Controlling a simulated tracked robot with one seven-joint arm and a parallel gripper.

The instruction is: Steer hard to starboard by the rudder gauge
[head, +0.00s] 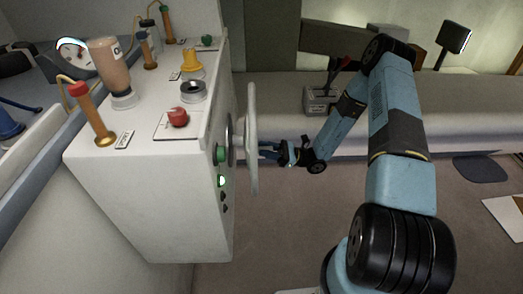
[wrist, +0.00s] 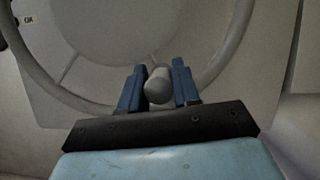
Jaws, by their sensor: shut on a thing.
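A pale steering wheel (head: 252,140) stands edge-on at the right face of the white console in the head view. In the wrist view the wheel's rim (wrist: 222,66) curves across the picture. A grey spinner knob (wrist: 158,87) juts from it toward the camera. My gripper (wrist: 159,76) has its blue fingers on either side of the knob and is shut on it. In the head view my gripper (head: 270,152) reaches the wheel from the right. A round white-faced dial (head: 73,52) is at the upper left; its reading is too small to make out.
A lever box (head: 320,100) sits behind my arm. The floor right of the console is mostly clear.

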